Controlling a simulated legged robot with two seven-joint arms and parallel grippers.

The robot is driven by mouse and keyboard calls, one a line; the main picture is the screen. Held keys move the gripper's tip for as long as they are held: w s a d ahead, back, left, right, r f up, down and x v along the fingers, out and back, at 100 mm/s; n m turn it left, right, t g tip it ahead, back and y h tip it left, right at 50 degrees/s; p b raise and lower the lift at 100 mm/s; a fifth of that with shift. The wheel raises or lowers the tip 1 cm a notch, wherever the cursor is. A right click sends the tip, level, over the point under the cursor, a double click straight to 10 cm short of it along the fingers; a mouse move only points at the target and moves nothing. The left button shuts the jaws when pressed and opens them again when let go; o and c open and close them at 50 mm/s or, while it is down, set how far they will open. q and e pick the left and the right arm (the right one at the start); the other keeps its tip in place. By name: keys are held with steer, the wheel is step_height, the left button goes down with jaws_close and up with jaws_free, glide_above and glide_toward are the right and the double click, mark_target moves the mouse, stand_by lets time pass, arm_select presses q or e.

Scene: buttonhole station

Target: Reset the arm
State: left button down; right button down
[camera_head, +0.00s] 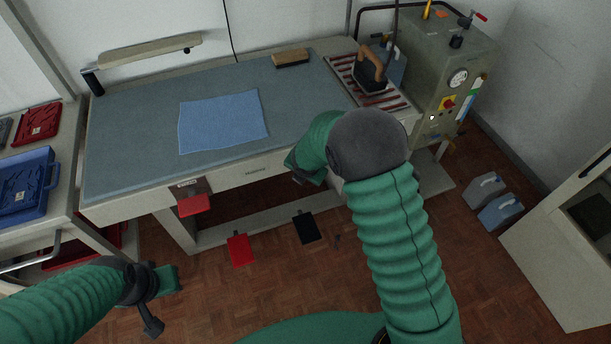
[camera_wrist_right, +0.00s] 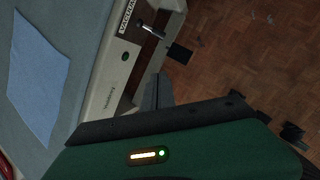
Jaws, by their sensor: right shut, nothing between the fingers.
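My right arm crosses the right half of the head view in a green sleeve. Its gripper (camera_head: 300,179) points left at the front edge of the ironing table (camera_head: 130,165), mostly hidden by the forearm. In the right wrist view the right gripper's fingers (camera_wrist_right: 152,93) are together and empty, beside the table's front panel. My left gripper (camera_head: 152,326) hangs low at the lower left of the head view, over the floor, apart from any object. Whether its fingers are open is unclear. A light blue cloth (camera_head: 222,122) lies flat on the table; it also shows in the right wrist view (camera_wrist_right: 38,80).
An iron (camera_head: 370,78) stands on a rack at the table's right end, beside a grey steam unit (camera_head: 440,85). A brush (camera_head: 291,58) lies at the back. Red (camera_head: 240,250) and black (camera_head: 306,228) pedals are below. A blue tray (camera_head: 25,188) sits left.

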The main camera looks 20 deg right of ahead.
steer(key=shift+s+d+r, duration=0.25)
steer(key=shift+s+r, duration=0.2)
steer(key=shift+s, duration=0.25)
steer(key=shift+w+a, duration=0.1)
steer(key=shift+a, duration=0.1)
steer(key=s+r+m+g, duration=0.1)
steer(key=s+r+m, duration=0.2)
steer(key=s+m, duration=0.8)
steer(key=s+r+m+g+y, duration=0.1)
steer(key=s+r+m, duration=0.3)
steer(key=s+m, duration=0.7)
steer(key=m, duration=0.3)
steer(key=shift+s+a+r+m+g+y, duration=0.25)
steer(key=shift+s+a+m+g+y, duration=0.05)
steer(key=shift+a, duration=0.05)
